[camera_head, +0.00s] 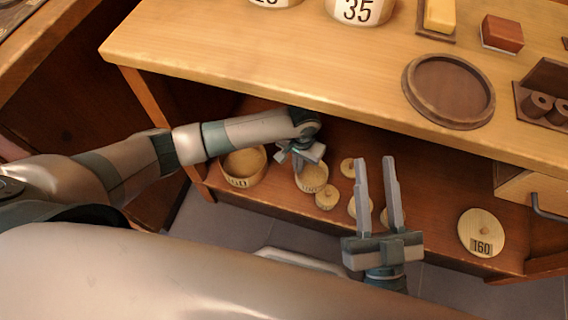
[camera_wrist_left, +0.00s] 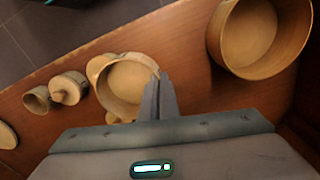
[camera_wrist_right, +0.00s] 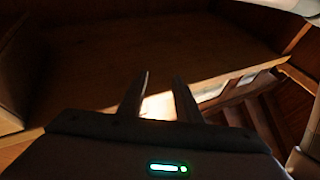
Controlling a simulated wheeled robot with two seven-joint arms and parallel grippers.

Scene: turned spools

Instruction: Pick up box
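A small round open wooden box (camera_head: 311,180) with dark lettering stands on the lower shelf under the table. It also shows in the left wrist view (camera_wrist_left: 128,82), with its open top facing the camera. My left gripper (camera_head: 298,160) reaches in under the table top. Its fingers (camera_wrist_left: 160,92) are close together at the box's rim and appear shut on its thin wall; the fingertips are partly hidden. My right gripper (camera_head: 377,178) is open and empty in front of the shelf; its parted fingers also show in the right wrist view (camera_wrist_right: 158,98).
A larger round open box (camera_head: 243,168) is left of the left gripper. Wooden spools (camera_head: 326,198) and a round lid marked 160 (camera_head: 482,232) are on the lower shelf. The table top (camera_head: 250,50) overhangs the left gripper. A dark round tray (camera_head: 448,92) lies on top.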

